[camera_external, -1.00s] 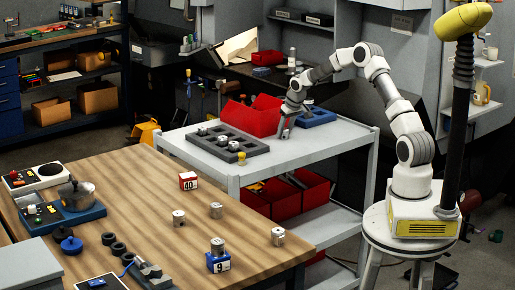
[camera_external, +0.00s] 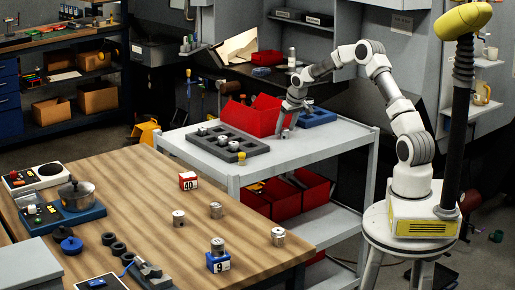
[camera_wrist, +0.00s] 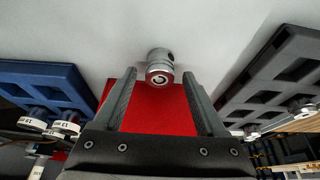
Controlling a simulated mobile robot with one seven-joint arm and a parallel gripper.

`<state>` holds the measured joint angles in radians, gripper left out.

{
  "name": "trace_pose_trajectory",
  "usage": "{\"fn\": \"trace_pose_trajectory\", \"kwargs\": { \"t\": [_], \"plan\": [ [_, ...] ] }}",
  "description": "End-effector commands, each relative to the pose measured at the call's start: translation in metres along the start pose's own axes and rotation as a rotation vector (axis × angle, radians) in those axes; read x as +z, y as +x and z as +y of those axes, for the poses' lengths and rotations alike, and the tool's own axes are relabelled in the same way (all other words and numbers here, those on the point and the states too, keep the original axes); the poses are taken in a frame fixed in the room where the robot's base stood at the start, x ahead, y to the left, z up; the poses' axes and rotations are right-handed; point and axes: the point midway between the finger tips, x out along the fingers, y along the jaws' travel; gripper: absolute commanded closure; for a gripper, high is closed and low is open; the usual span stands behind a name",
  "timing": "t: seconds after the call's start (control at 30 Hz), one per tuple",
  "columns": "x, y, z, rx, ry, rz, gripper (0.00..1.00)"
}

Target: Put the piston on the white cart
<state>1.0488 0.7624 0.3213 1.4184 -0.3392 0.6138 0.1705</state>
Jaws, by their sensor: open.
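A grey metal piston (camera_external: 285,134) stands on the top of the white cart (camera_external: 325,147), just in front of the red bin (camera_external: 250,117). It also shows in the wrist view (camera_wrist: 160,68), its round ringed end toward the camera, with bare cart top around it. My gripper (camera_external: 287,113) is above the piston, pointing down. In the wrist view its fingers (camera_wrist: 160,88) are spread apart, with the piston beyond the tips and clear of both. Nothing is held.
A dark tray (camera_external: 256,151) with several metal parts lies left on the cart; a blue tray (camera_external: 318,119) lies right. The wooden table (camera_external: 140,210) holds more metal cylinders, a red block marked 40 (camera_external: 188,181) and a blue block marked 9 (camera_external: 218,263). The cart's front right is bare.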

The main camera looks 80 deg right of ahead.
Motion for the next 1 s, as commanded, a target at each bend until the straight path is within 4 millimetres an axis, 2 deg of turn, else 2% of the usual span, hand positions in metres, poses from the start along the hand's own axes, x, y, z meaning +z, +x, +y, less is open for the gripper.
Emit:
{"fn": "trace_pose_trajectory", "kwargs": {
  "t": [0.3,0.5,0.67,1.0],
  "plan": [
    [-0.001,-0.069,0.000,0.001,0.001,0.003,0.26],
    [0.000,-0.096,0.000,0.001,0.001,0.001,0.26],
    [0.000,-0.104,0.000,0.000,0.000,0.001,0.26],
    [0.000,-0.104,0.000,0.000,0.000,0.000,0.26]
  ]
}}
